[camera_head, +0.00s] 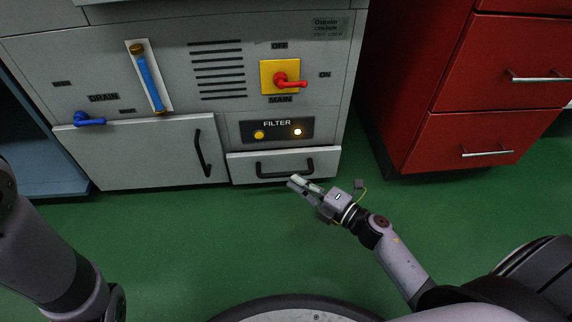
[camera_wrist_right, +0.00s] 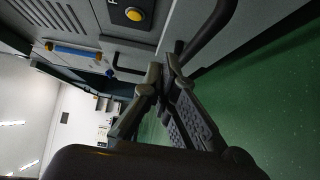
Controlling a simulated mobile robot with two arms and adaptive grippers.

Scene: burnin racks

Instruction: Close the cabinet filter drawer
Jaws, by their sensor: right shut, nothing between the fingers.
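The filter drawer (camera_head: 327,163) is the small grey front with a black bar handle (camera_head: 284,169), low on the grey cabinet under the FILTER panel (camera_head: 277,130). Its front seems to stand slightly proud of the cabinet face; how far it is out I cannot tell. My right gripper (camera_head: 296,183) is shut and empty, close to the lower edge of the drawer front, below the handle. In the right wrist view the shut fingertips (camera_wrist_right: 168,75) show near the drawer's handle; contact cannot be told. My left gripper is not in view; only part of my left arm shows.
A grey door (camera_head: 145,155) with a black handle is left of the drawer. Above are a red switch on a yellow plate (camera_head: 270,77), a blue drain lever (camera_head: 90,120) and a blue tube gauge (camera_head: 150,80). A red drawer cabinet (camera_head: 420,90) stands right. Green floor (camera_head: 200,240) is clear.

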